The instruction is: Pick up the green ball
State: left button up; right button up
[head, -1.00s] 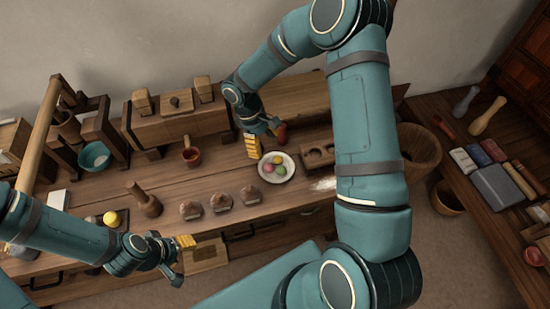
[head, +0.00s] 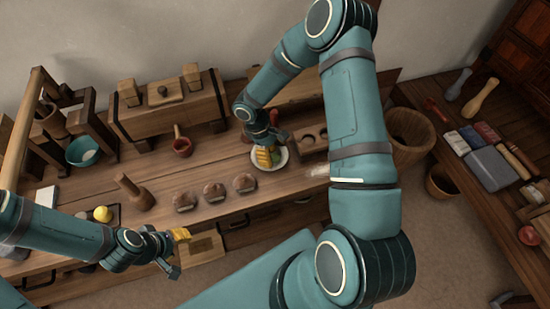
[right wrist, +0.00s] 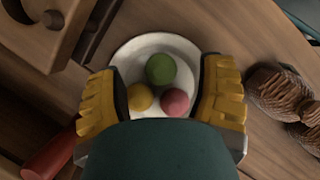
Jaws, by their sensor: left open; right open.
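The green ball (right wrist: 160,69) lies on a white plate (right wrist: 136,47) in the right wrist view, with a yellow ball (right wrist: 140,97) and a pink ball (right wrist: 174,101) close beside it. My right gripper (right wrist: 160,78) is open and empty, its yellow-padded fingers on either side of the balls. In the head view, my right gripper (head: 267,157) is over the plate (head: 262,166) and largely hides the balls. My left gripper (head: 178,250) is open and empty at the bench's front edge, away from the plate.
Several brown lumps (head: 215,192) sit left of the plate on the bench.

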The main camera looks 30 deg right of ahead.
jog(key=shift+x, duration=0.95)
jog(key=c, duration=0.9)
